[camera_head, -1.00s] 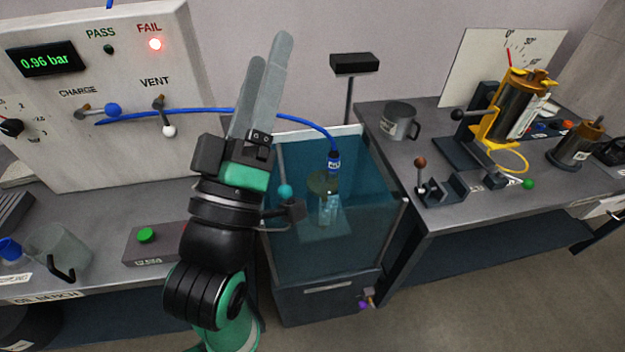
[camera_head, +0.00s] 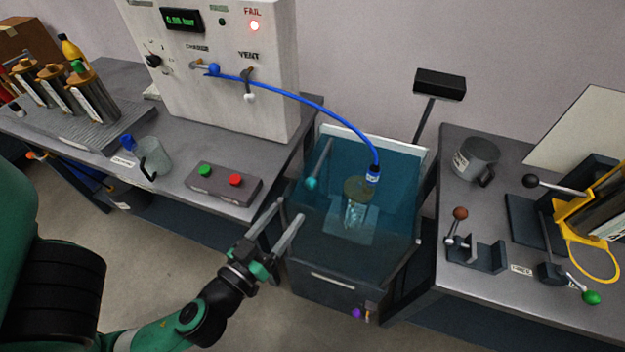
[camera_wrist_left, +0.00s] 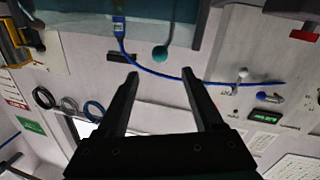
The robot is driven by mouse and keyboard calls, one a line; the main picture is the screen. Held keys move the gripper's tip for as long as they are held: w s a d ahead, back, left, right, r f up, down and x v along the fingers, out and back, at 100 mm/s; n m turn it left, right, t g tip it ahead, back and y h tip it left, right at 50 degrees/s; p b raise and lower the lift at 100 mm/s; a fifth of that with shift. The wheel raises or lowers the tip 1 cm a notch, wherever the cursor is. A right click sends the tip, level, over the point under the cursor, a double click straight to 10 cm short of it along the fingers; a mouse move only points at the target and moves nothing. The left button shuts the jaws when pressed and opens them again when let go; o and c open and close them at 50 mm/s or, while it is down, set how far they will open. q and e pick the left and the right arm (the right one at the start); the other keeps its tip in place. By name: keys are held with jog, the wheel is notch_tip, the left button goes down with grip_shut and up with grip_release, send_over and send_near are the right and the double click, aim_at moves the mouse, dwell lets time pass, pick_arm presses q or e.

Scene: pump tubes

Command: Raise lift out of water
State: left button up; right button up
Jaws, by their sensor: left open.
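The water tank (camera_head: 335,285) stands between two benches. A metal tube (camera_head: 355,212) sits upright under water on a pale platform (camera_head: 350,236), its top joined to a blue hose (camera_head: 310,103). A lever with a teal knob (camera_head: 311,184) is at the tank's left side. The knob also shows in the left wrist view (camera_wrist_left: 160,54), ahead of the fingertips and roughly centred between them. My left gripper (camera_head: 290,210) is open and empty at the tank's front left, apart from the knob. My right gripper is not in view.
A box with green and red buttons (camera_head: 222,186) lies on the left bench beside the tank. The panel (camera_head: 225,80) shows a red FAIL lamp (camera_head: 254,26). A grey mug (camera_head: 473,158) and a clamp fixture (camera_head: 476,250) are on the right bench.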

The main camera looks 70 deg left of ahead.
aim_at(307, 187)
pick_arm(q)
jog(key=p+x, duration=0.2)
jog(key=x, duration=0.8)
jog(key=shift+w+a+r, duration=0.1)
jog(key=shift+w+a, duration=0.35)
jog(key=shift+w, duration=0.05)
grip_shut()
dwell(0.7)
